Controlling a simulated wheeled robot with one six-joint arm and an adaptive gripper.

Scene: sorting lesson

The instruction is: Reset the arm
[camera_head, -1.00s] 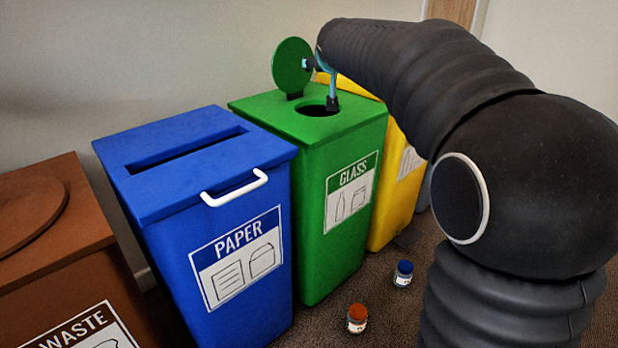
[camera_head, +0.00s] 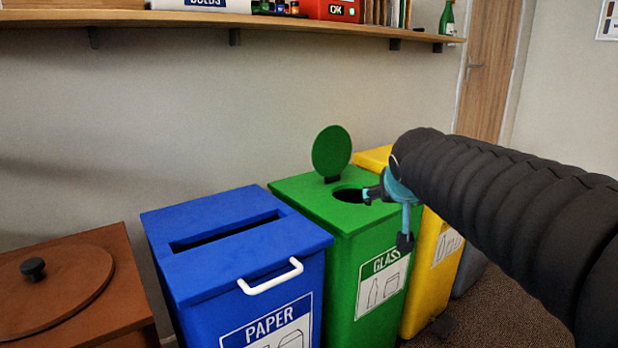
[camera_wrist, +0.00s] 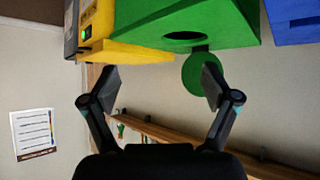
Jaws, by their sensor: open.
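My gripper (camera_head: 386,213) is at the end of my dark ribbed arm, in front of the green glass bin (camera_head: 350,292) near its round opening. In the wrist view my gripper (camera_wrist: 153,92) is open, its two fingers wide apart with nothing between them. The green bin (camera_wrist: 220,20) also shows there, upside down, with its round lid (camera_wrist: 202,77) raised. Whether anything lies inside the bin cannot be seen.
A blue paper bin (camera_head: 237,254) and a brown bin (camera_head: 125,270) stand left of the green one. A yellow bin (camera_head: 424,290) stands to its right. A wooden shelf (camera_head: 180,20) with boxes and bottles runs along the wall above. A door (camera_head: 487,80) is behind.

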